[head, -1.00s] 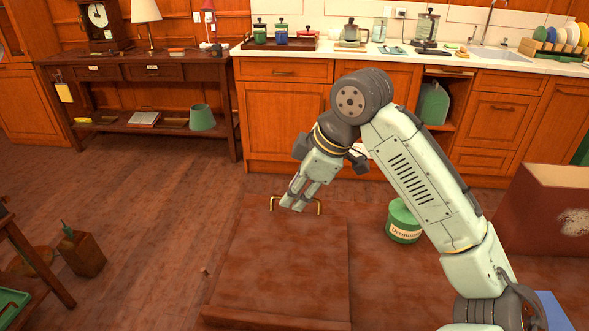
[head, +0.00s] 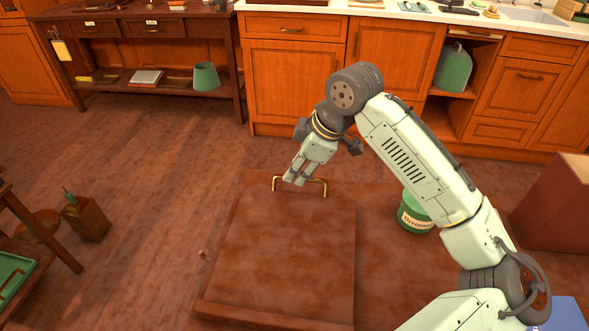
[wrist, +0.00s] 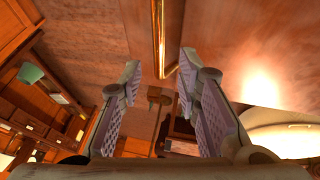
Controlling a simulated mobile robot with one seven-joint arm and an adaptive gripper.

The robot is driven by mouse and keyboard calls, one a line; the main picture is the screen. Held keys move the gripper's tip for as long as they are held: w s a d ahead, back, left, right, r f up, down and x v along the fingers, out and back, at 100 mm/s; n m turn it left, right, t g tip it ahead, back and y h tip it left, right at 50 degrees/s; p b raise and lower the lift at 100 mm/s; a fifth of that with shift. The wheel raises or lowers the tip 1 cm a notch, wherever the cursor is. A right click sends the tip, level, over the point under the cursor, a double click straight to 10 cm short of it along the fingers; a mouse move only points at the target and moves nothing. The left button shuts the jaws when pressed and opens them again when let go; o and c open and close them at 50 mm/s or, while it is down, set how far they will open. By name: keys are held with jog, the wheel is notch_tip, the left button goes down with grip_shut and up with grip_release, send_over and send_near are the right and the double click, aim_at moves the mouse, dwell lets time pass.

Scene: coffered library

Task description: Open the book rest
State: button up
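The book rest (head: 285,245) is a brown board with a raised lip along its near edge, lying on a brown top. It looks flat, or nearly so. A brass bar handle (head: 325,185) stands at its far edge. My gripper (head: 293,180) is at the left half of this handle, pointing down. In the wrist view my gripper (wrist: 160,65) has its fingers well apart, and the brass handle (wrist: 158,35) runs lengthwise into the gap between the fingertips. Neither finger clearly touches the bar. The fingertips partly hide the handle in the head view.
A green-and-cream tub (head: 413,215) stands right of the book rest, close to my arm. A large brown box (head: 550,210) is at the far right. Cabinets (head: 292,90) and a side desk (head: 140,60) stand behind.

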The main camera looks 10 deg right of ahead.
jog(key=shift+x, duration=1.4)
jog(key=shift+c, duration=0.3)
grip_shut()
